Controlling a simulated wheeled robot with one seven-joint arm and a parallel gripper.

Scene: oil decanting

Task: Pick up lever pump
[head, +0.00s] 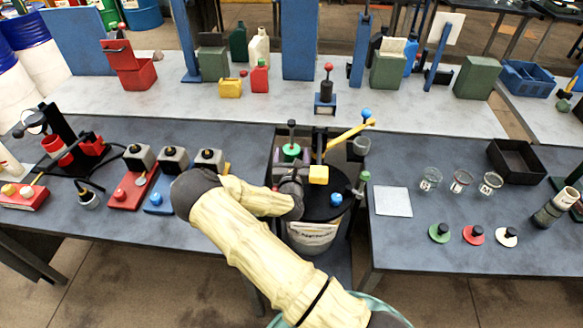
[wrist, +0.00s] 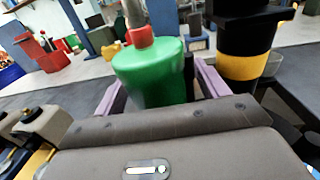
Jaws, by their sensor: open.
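A pump with a yellow lever (head: 348,135) and a blue ball knob stands on the dark lid of a pale drum (head: 312,240); it looks like the lever pump. Left of it is a green cylinder (head: 290,152) with an upright rod. My gripper (head: 290,180) is at the drum, its fingers mostly hidden by my arm. In the wrist view my gripper (wrist: 158,88) is open, with purple fingers on both sides of a green cylinder (wrist: 150,70) with a red collar. I cannot tell whether they touch. A black cylinder with a yellow band (wrist: 248,50) stands just right.
Square grey-topped containers (head: 172,160) stand on the left table. Glass jars (head: 460,180), coloured stoppers (head: 473,234) and a black tray (head: 515,160) are on the right table. A long bench (head: 200,105) runs behind.

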